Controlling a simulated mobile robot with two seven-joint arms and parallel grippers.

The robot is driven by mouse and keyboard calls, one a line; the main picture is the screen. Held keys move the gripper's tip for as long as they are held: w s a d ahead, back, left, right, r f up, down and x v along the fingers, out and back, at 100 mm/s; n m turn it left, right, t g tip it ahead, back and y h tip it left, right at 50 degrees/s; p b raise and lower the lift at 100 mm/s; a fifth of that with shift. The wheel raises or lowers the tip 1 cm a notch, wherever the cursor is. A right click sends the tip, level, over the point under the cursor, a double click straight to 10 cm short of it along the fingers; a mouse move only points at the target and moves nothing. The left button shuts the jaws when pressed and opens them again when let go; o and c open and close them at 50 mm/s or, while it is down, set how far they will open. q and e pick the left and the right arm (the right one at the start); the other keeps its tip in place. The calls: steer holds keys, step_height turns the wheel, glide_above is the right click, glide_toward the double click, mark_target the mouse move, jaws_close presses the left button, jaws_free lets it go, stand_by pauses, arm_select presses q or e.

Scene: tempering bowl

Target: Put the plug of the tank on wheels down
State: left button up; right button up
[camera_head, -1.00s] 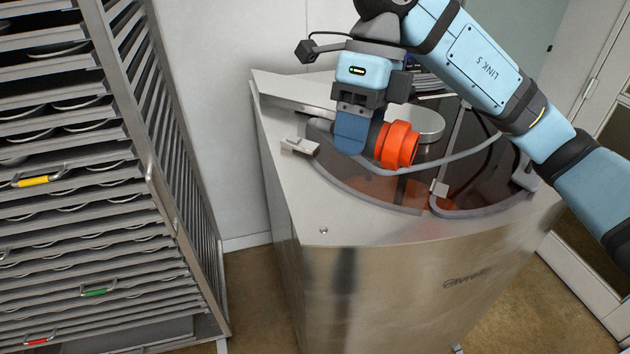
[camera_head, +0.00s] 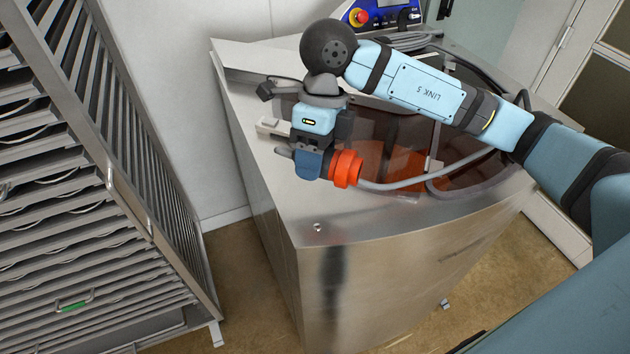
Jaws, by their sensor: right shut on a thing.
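The orange plug (camera_head: 346,168) is in my right gripper (camera_head: 312,166), whose blue fingers are shut on it. The plug lies sideways, pointing right, over the front left part of the tank's top. A grey cable (camera_head: 430,178) runs from it to the right over the lid. The tank on wheels (camera_head: 390,250) is a steel box with a brown see-through lid (camera_head: 395,150). I cannot tell whether the plug touches the top. My left gripper is not in view.
A tall rack (camera_head: 90,210) with several trays stands left of the tank. A control panel with a red button (camera_head: 360,17) is at the tank's back. The steel front strip of the tank's top is bare, and some floor (camera_head: 235,265) shows between rack and tank.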

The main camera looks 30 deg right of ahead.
mark_target(313, 207)
step_height(313, 207, down, 3)
steer(key=shift+r, duration=0.1)
step_height(313, 207, down, 4)
steer(key=shift+f+p, duration=0.1)
steer(key=shift+p, duration=0.25)
steer(key=shift+f+b, duration=0.6)
steer(key=shift+b, duration=0.1)
steer(key=o, duration=0.8)
steer(key=shift+r, duration=0.1)
steer(key=shift+o, duration=0.9)
steer(key=shift+a, duration=0.1)
